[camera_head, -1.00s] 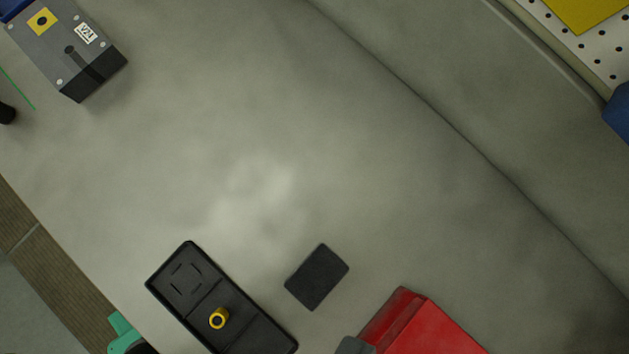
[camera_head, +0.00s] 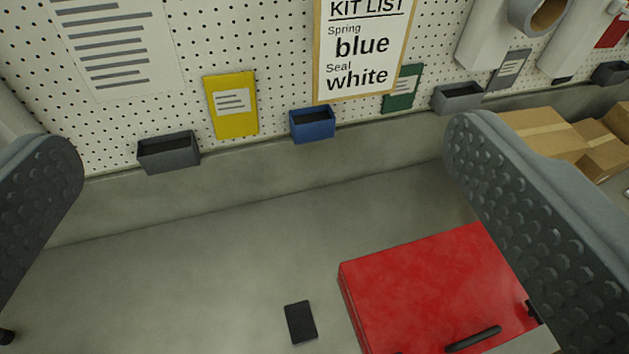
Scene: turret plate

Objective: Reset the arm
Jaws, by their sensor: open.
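My gripper (camera_head: 265,170) shows as two grey fingers with dark studded pads, one at the left edge and one at the right of the head camera view. The fingers are wide apart and nothing is between them close up. Past them lie the grey worktop (camera_head: 190,275) and a white pegboard wall (camera_head: 275,40). The right finger covers part of a red box (camera_head: 420,285) with a dark handle. No turret plate is plainly seen in this view.
A small black block (camera_head: 300,322) lies left of the red box. On the pegboard hang a kit list (camera_head: 362,50) reading spring blue, seal white, a yellow card (camera_head: 231,105), a blue bin (camera_head: 312,125) and grey bins (camera_head: 168,152). Cardboard boxes (camera_head: 570,140) stand at the right.

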